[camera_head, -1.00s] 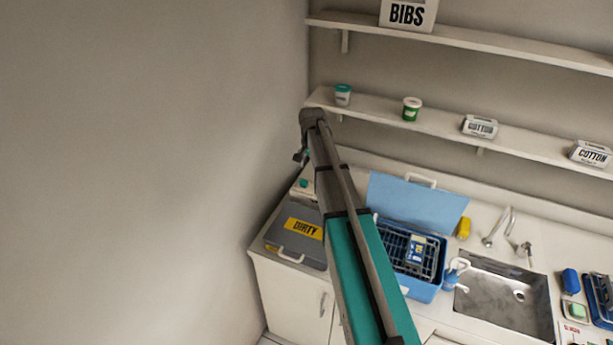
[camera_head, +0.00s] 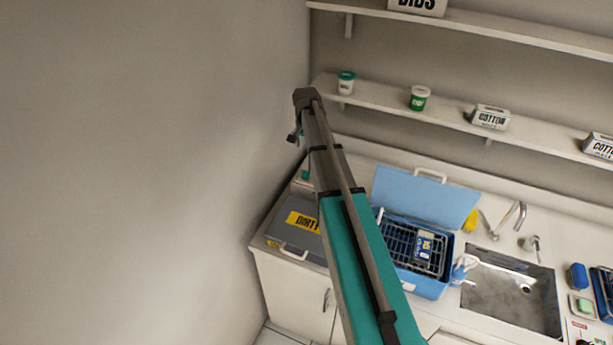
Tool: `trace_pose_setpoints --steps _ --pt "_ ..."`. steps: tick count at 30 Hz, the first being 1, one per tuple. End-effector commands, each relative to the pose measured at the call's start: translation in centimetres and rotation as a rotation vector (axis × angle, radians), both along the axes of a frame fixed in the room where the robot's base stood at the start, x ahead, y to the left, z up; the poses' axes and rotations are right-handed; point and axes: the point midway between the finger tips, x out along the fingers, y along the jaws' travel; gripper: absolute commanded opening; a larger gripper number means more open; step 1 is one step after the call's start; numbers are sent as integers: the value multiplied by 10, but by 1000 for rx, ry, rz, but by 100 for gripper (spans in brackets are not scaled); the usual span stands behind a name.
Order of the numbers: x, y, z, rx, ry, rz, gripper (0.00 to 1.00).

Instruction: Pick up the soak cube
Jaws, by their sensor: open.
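I cannot tell for sure which thing is the soak cube. A small green block (camera_head: 584,306) sits in a pale dish right of the sink, with a blue block (camera_head: 577,276) just behind it. A yellow item (camera_head: 470,220) stands beside the open blue box, partly hidden by its lid. A blue packet with a yellow mark (camera_head: 425,246) lies on the dark rack in that box. My arm rises across the middle of the view to a dark joint at upper left. The fingers of my gripper are not visible.
The blue box (camera_head: 428,285) stands open left of the sink (camera_head: 510,296). A grey box marked DIRTY (camera_head: 290,247) sits at the counter's left end by the wall. Tubs and cotton boxes stand on the lower shelf (camera_head: 450,112). A blue tray (camera_head: 603,285) is at the right edge.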

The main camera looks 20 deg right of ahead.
Motion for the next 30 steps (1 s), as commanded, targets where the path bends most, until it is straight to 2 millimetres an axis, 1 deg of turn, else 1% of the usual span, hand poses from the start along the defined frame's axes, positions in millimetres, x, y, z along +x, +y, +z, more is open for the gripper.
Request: trace_pose_setpoints --steps 30 --pt "-1 -3 -76 0 0 -5 79"
